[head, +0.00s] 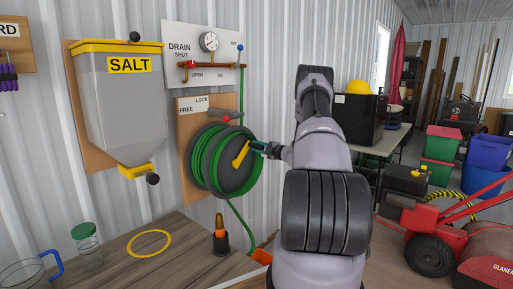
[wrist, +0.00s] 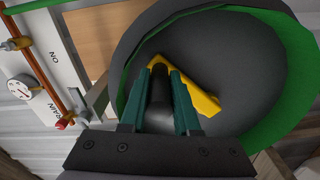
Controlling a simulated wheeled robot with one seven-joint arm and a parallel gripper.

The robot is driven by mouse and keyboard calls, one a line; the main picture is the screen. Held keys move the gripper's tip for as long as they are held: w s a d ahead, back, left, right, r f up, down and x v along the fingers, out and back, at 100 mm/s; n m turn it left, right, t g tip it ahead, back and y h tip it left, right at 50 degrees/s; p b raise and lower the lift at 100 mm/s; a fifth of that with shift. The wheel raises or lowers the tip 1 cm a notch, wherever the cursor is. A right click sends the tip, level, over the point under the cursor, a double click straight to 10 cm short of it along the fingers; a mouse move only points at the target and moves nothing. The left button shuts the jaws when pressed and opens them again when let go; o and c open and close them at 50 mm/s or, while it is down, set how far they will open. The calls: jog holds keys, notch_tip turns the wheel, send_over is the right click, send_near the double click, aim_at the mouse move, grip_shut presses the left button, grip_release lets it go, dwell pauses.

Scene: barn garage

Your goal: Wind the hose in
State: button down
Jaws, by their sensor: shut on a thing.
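The hose reel (head: 224,168) is mounted on a wooden board on the left wall, with several turns of green hose (head: 196,160) around its dark drum. A length of hose (head: 238,216) hangs from the reel down past the bench edge. The yellow crank (head: 241,154) is on the reel's face; it also shows in the wrist view (wrist: 201,98). My gripper (head: 268,149) is shut on the crank's black handle (wrist: 160,100), which lies between the teal fingers. A lever with a red grip (head: 228,117) sits above the reel beside the LOCK and FREE labels.
A salt hopper (head: 122,105) and a drain valve panel (head: 203,55) hang nearby. A red machine (head: 430,250) stands at right.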

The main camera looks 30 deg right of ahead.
jog(key=shift+s+a+f, duration=0.1)
jog(key=shift+s+f, duration=0.05)
jog(key=shift+f, duration=0.25)
jog(key=c, duration=0.6)
grip_release()
jog(key=shift+c, duration=0.2)
jog(key=shift+r, duration=0.15)
jog(key=v, duration=1)
jog(key=shift+s+d, duration=0.2)
jog(key=shift+s, duration=0.1)
